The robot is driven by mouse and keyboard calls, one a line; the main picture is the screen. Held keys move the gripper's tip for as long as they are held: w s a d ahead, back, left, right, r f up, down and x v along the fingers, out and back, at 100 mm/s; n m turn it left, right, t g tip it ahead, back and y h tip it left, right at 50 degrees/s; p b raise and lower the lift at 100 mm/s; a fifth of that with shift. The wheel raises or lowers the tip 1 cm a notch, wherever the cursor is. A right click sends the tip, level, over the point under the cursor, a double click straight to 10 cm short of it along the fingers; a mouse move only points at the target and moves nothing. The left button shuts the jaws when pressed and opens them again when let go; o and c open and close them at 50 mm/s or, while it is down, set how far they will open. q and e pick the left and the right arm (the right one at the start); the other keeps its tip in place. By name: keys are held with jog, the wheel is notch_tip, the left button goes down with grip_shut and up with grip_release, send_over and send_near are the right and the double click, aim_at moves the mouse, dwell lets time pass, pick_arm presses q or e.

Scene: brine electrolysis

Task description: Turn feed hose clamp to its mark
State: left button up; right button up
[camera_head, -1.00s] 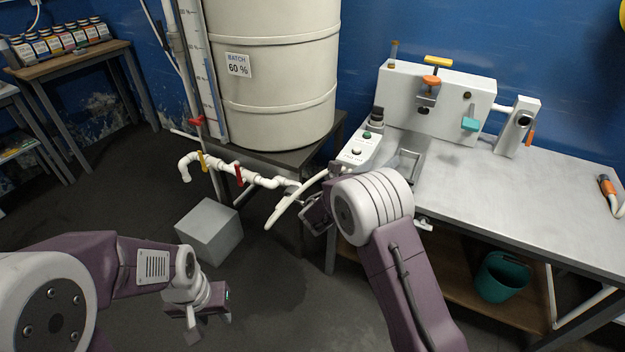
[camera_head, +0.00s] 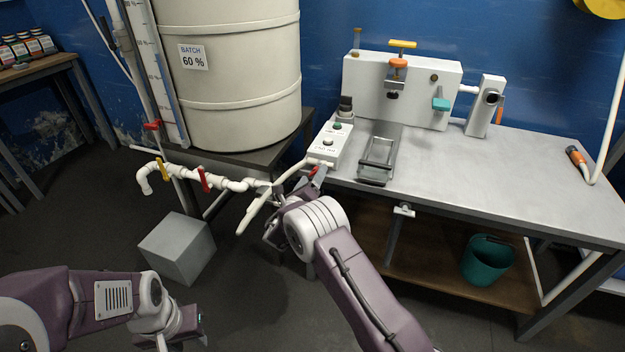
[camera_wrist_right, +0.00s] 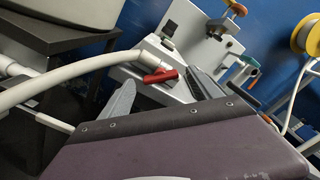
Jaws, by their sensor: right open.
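A red clamp handle (camera_wrist_right: 160,76) sits at the end of the white feed hose (camera_wrist_right: 70,76), beside a white control box. It also shows as a small red spot in the head view (camera_head: 314,170), partly hidden by my right gripper (camera_head: 297,190). My right gripper (camera_wrist_right: 160,79) is open in the wrist view. The handle appears between its two grey fingertips, with no clear contact; the depth gap is hard to judge. A mark on the clamp cannot be made out. My left gripper (camera_head: 190,328) hangs low at the bottom left, away from the clamp; its jaws are unclear.
The control box (camera_head: 329,144) stands at the left end of the grey bench (camera_head: 440,185). A large tank (camera_head: 228,80) with a red-valved and yellow-valved pipe (camera_head: 180,172) stands left. A grey block (camera_head: 178,248) is on the floor. A teal bucket (camera_head: 487,262) sits under the bench.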

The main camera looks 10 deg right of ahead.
jog(key=shift+w+d, duration=0.2)
jog(key=shift+w, duration=0.05)
jog(key=c, duration=1.4)
jog(key=shift+m+b, duration=16.7)
jog(key=shift+b, duration=1.75)
jog(key=shift+m, duration=0.3)
